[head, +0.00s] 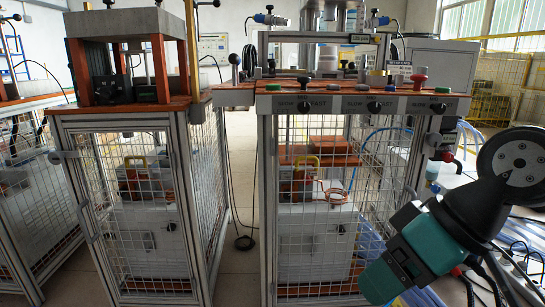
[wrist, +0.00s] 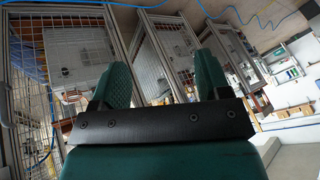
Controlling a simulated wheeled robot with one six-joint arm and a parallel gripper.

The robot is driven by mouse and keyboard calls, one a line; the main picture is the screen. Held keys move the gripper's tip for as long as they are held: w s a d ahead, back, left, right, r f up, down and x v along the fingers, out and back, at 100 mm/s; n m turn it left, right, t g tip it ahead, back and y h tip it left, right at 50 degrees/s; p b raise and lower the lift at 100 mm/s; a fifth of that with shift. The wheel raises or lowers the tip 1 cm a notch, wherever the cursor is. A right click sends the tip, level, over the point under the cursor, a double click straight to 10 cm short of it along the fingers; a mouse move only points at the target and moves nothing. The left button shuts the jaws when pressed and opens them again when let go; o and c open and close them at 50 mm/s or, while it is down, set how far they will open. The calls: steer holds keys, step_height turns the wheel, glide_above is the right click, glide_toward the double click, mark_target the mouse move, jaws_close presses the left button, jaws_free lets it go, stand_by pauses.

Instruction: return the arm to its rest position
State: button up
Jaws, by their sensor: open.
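My gripper (wrist: 162,78) shows in the wrist view as two green fingers held well apart, with a dark bracket below them. Nothing is between the fingers; cages and floor show behind them. In the head view, the dark and teal end of my arm hangs at the lower right, in front of the right side of the middle machine. It points down and to the left there. Its fingertips are hard to make out in the head view. I cannot tell from the pictures whether this is the rest pose.
The middle machine (head: 365,103) has a control panel with knobs and coloured buttons above a mesh cage. Another caged machine (head: 178,108) stands to its left, with a floor gap (head: 240,150) between them.

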steer(key=s+g+h, duration=0.2)
steer(key=s, duration=0.5)
step_height(320, 180, up, 38)
steer(key=p, duration=3.8)
steer(key=shift+w+d, duration=0.2)
steer(key=shift+w, duration=0.1)
